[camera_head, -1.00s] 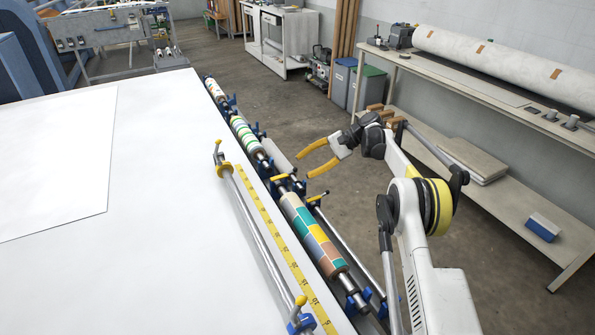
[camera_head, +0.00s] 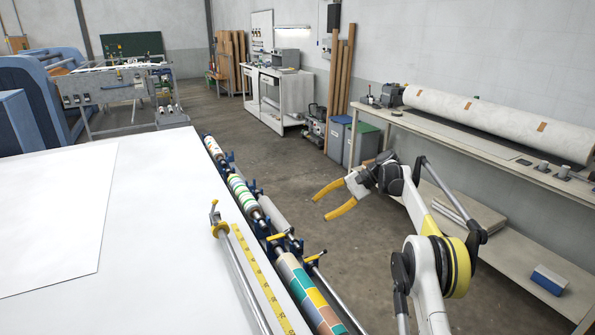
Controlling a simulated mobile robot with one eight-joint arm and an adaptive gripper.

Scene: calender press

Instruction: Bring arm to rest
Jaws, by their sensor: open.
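My gripper (camera_head: 334,199) is open and empty. Its two yellow fingers point left, over the grey floor just right of the row of printed rollers. My white arm with a yellow band rises from the bottom right and is bent at the elbow. The gripper appears apart from the rollers and from the bench on the right. The lower part of my arm is outside the view.
A large white table (camera_head: 160,230) fills the left. Along its right edge run a yellow measuring strip (camera_head: 258,280) and patterned rollers (camera_head: 310,290). A bench (camera_head: 450,140) with a white roll (camera_head: 490,122) stands right. Two bins (camera_head: 340,138) stand behind; open floor (camera_head: 270,150) lies between.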

